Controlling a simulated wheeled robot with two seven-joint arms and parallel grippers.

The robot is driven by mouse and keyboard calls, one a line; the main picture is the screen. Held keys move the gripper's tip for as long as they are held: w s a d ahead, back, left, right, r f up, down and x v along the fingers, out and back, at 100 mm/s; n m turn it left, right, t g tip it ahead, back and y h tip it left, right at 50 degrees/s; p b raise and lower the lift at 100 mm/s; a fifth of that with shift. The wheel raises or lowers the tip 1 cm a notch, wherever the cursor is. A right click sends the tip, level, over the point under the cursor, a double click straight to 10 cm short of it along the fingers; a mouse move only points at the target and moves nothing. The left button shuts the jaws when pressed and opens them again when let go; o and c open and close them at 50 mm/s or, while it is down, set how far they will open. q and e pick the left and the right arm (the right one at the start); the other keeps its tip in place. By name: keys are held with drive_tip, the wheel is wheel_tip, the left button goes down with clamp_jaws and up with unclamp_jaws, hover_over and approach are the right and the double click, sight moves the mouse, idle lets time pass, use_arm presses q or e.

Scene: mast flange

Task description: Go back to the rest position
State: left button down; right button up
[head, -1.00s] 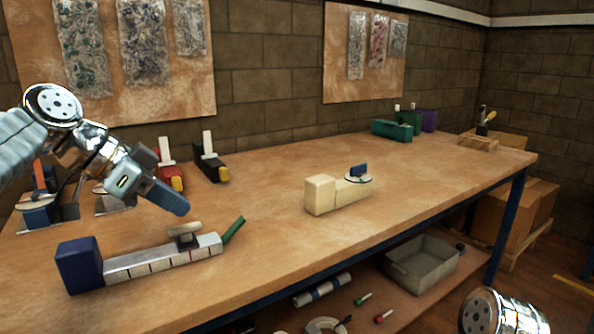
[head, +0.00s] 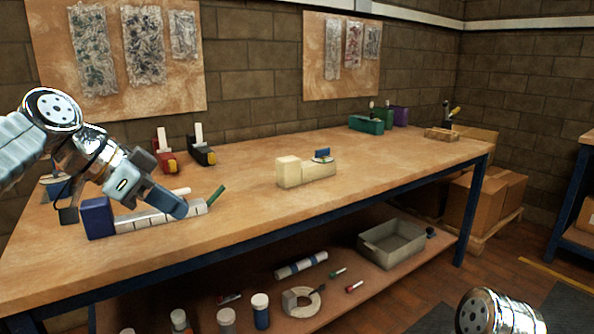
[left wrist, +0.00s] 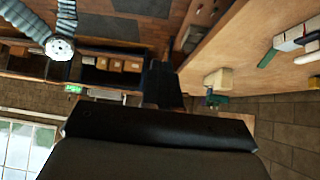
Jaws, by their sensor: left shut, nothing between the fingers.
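My left gripper (head: 180,207) is at the left of the head view, shut and empty. In the picture its fingers overlap a grey block tool with a blue end (head: 98,218) and a green tip, which lies on the wooden workbench (head: 235,220). The gripper looks apart from the tool. In the left wrist view the dark gripper body (left wrist: 155,130) fills the lower middle, and the fingertips are hard to make out. My right arm shows only as a silver joint at the bottom right of the head view; its gripper is out of sight.
A cream block (head: 290,172) with a small disc and blue piece stands mid-bench. Black and red tools stand behind at left. A green box (head: 366,124) sits at the far end. A grey bin (head: 393,243) and several jars are on the lower shelf.

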use_arm(q)
drive_tip(key=w+d+f+n+y, duration=0.1)
drive_tip(key=w+f+n, duration=0.15)
drive_tip(key=f, duration=0.75)
drive_tip(key=w+d+f+n+g, duration=0.15)
drive_tip(key=w+f, duration=0.25)
drive_tip(key=f, duration=0.7)
drive_tip(key=w+d+f+n+y, duration=0.1)
drive_tip(key=w+f+n, duration=0.15)
drive_tip(key=f, duration=0.75)
drive_tip(key=s+d+f+n+g, duration=0.1)
drive_tip(key=s+f, duration=0.3)
drive_tip(key=f, duration=0.4)
drive_tip(key=s+d+f+n+y, duration=0.15)
drive_tip(key=s+f, duration=0.25)
drive_tip(key=f, duration=0.5)
drive_tip(key=s+d+f+n+g, duration=0.15)
drive_tip(key=s+f, duration=0.25)
drive_tip(key=f, duration=0.4)
drive_tip(key=s+d+f+n, duration=0.1)
drive_tip(key=s+f, duration=0.2)
drive_tip(key=s, duration=0.3)
drive_tip(key=s+d+f+n, duration=0.1)
drive_tip(key=s+f+n, duration=0.1)
drive_tip(key=s+f, duration=0.2)
drive_tip(key=s, duration=0.3)
drive_tip(key=shift+s, duration=0.15)
